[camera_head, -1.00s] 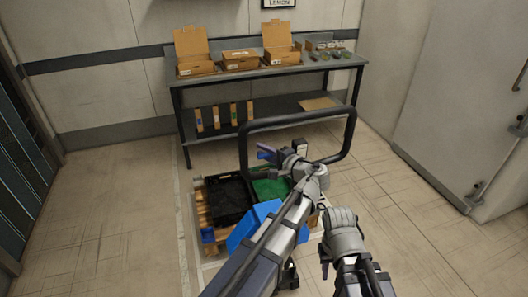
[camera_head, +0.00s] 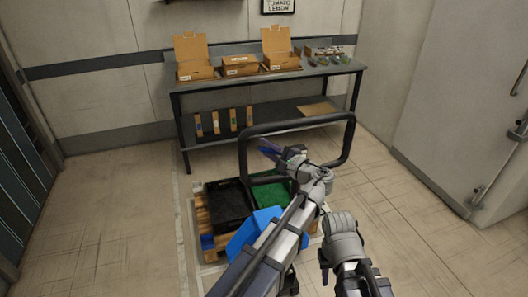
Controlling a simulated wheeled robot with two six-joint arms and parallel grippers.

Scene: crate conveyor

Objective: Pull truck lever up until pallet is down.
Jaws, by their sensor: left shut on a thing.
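The pallet truck's black loop handle (camera_head: 297,125) stands upright in front of the bench. My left gripper (camera_head: 270,149) is inside the handle loop, shut on the truck lever, which is largely hidden by the gripper and wrist. My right gripper (camera_head: 325,268) hangs low to the right of the truck, apart from it; its jaws are not clear.
A grey bench (camera_head: 270,76) with open cardboard boxes (camera_head: 193,62) and a lower shelf stands against the back wall. A large grey door or cabinet (camera_head: 455,110) is at the right. The floor is clear to the left and right of the pallet.

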